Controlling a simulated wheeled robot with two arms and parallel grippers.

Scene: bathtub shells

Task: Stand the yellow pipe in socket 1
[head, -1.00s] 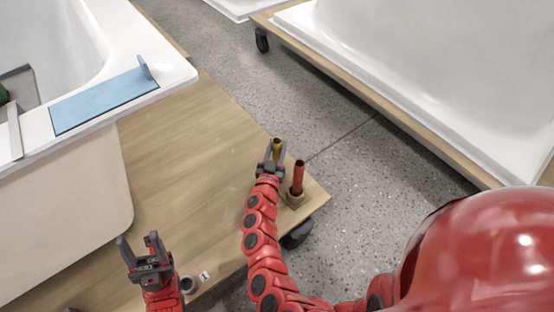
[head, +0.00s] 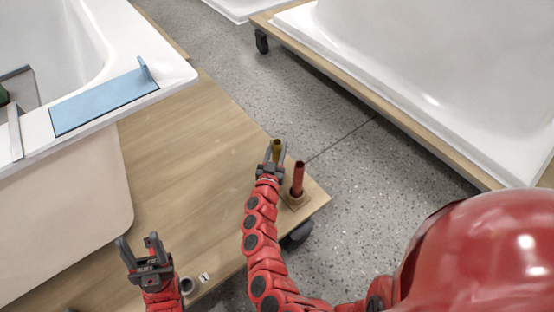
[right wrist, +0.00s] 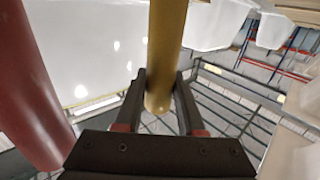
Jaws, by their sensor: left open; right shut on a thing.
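The yellow pipe (head: 276,149) is in my right gripper (head: 271,162), near the right corner of the wooden board. The right wrist view shows the yellow pipe (right wrist: 167,45) between the two fingers (right wrist: 160,88), which are shut on it. I cannot tell whether its lower end touches anything. My left gripper (head: 143,248) is open and empty at the lower left, over the board. A small grey ring-shaped socket (head: 187,285) sits beside it, next to a white label marked 1 (head: 204,278).
A red pipe (head: 298,180) stands upright in a square base (head: 296,201) just right of my right gripper; it also shows in the right wrist view (right wrist: 35,90). A white tub (head: 175,72) with a blue plate (head: 105,100) is at left. The board's middle (head: 185,160) is clear.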

